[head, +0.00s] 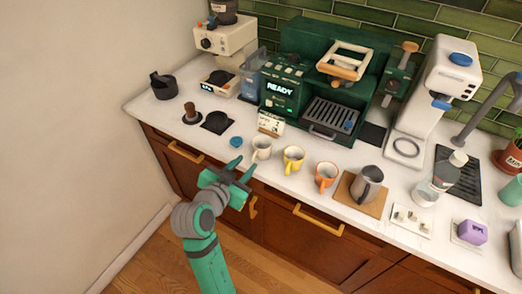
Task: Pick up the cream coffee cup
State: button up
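The cream coffee cup (262,147) stands upright on the white counter (312,200), in front of the green espresso machine. A yellow cup (293,159) and an orange cup (326,176) stand to its right in a row. My gripper (242,168) is just left of and in front of the cream cup, near the counter's front edge. Its two fingers are spread apart with nothing visible between them. It appears apart from the cup, though the exact gap is hard to tell.
A small blue round item (236,142) lies left of the cream cup, with a small card (270,125) behind it. The green espresso machine (335,85) stands behind. A metal pitcher (368,184) on a wooden board (350,197) is farther right. Drawers with handles (318,219) lie below the counter edge.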

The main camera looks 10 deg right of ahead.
aim_at(254, 156)
jog(key=shift+x, duration=3.2)
jog(key=shift+r, duration=0.1)
grip_shut()
